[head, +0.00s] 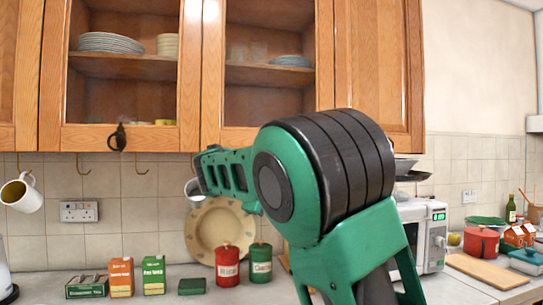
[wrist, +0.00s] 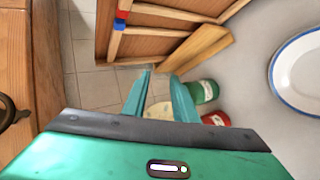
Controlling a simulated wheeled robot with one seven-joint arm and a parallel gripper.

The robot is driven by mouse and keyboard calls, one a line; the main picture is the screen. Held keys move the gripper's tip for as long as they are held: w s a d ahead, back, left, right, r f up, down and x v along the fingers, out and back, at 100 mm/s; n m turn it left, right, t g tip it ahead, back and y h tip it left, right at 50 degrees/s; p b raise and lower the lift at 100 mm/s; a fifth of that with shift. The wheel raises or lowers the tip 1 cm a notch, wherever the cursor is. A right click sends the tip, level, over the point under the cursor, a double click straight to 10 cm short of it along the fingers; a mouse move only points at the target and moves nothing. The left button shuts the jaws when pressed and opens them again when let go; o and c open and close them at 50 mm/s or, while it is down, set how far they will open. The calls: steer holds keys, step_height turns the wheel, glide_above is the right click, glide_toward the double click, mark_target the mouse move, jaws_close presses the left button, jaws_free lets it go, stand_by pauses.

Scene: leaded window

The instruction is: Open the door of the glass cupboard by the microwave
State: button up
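The glass cupboard hangs on the wall in the head view. Its left glass door (head: 122,142) has a dark handle (head: 117,137) at the bottom and looks closed. Its right glass door (head: 212,80), on the microwave side, also looks closed; my arm covers its lower right, and I see no handle on it. The microwave (head: 433,240) stands partly behind my arm on the worktop. My gripper (wrist: 161,74) shows in the wrist view with its two green fingers apart and nothing seen between them. A dark handle (wrist: 8,112) on brown wood shows at that view's left edge, apart from the fingers.
A red canister (head: 228,268), a green canister (head: 260,262) and a beige plate (head: 200,240) stand below the cupboard. A white mug (head: 18,195) hangs at left. In the wrist view, a blue-rimmed plate (wrist: 285,75) is at right and wooden framing (wrist: 150,45) lies beyond the fingers.

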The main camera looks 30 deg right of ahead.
steer(key=s+a+r+t+h, duration=0.1)
steer(key=a+r, duration=0.2)
steer(key=r, duration=0.3)
steer(key=a+r+n+h, duration=0.1)
steer(key=a+r+h, duration=0.15)
steer(key=r, duration=0.45)
steer(key=s+a+r+t+h, duration=0.1)
steer(key=a+r, duration=0.2)
steer(key=r, duration=0.3)
steer(key=x, duration=1)
steer(key=shift+d+f, duration=0.1)
steer(key=shift+f, duration=0.05)
jaws_close()
steer(key=shift+s+f, duration=0.1)
steer(key=shift+f, duration=0.1)
